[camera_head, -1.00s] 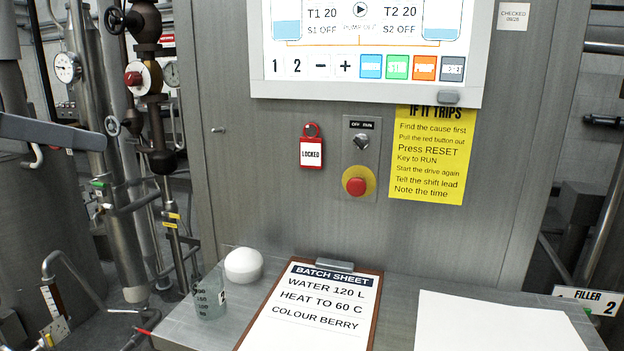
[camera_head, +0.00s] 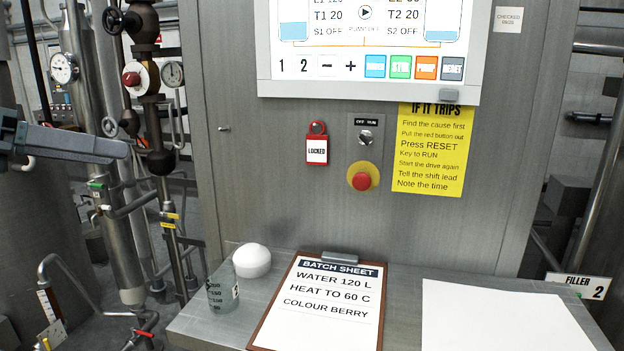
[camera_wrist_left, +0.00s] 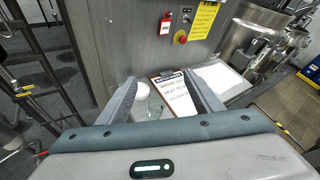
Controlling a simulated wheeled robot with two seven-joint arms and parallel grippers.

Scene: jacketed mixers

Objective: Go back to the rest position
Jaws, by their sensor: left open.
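My left gripper (camera_head: 112,150) comes in from the left edge in the head view, well left of the control panel and clear of everything near it. The left wrist view shows its two grey fingers (camera_wrist_left: 165,92) spread apart with nothing between them. Beyond the fingers in that view lie the shelf, the beaker and the batch sheet. My right gripper is in neither view.
A steel shelf (camera_head: 405,268) holds a glass beaker (camera_head: 222,292), a white dome (camera_head: 252,261), a batch sheet clipboard (camera_head: 322,300) and a white sheet (camera_head: 500,318). Above are a red button (camera_head: 361,181), a locked tag (camera_head: 317,150) and a screen (camera_head: 370,45). Pipes and valves (camera_head: 150,75) stand left.

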